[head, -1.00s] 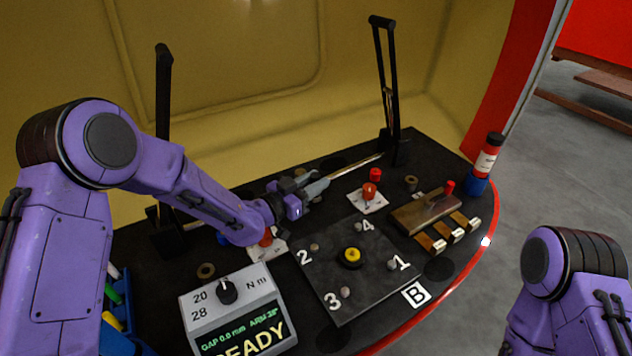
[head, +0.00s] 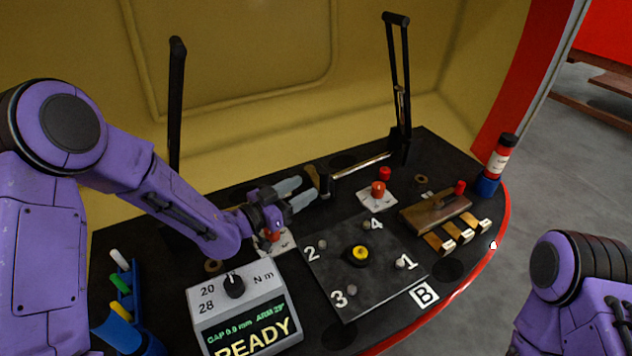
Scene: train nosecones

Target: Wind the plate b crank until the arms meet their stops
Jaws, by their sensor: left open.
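Plate B (head: 330,280) is a dark square on the black deck, with numbered bolts and a yellow centre knob (head: 358,253). Behind it, a metal rod (head: 362,167) runs from the foot of the right black arm (head: 398,85) to a small brown and black piece (head: 320,180), which looks like the crank. My left gripper (head: 302,193) is open, its grey fingers spread apart and pointing at this piece; I cannot tell whether they touch it. The left black arm (head: 175,100) stands upright, its foot hidden by my arm. My right gripper is out of view.
A readout box (head: 240,310) saying READY stands at front left, beside a blue holder (head: 118,335) with coloured sticks. Red knobs (head: 378,188), a brass block (head: 435,212) and a red-white bottle (head: 498,160) stand to the right.

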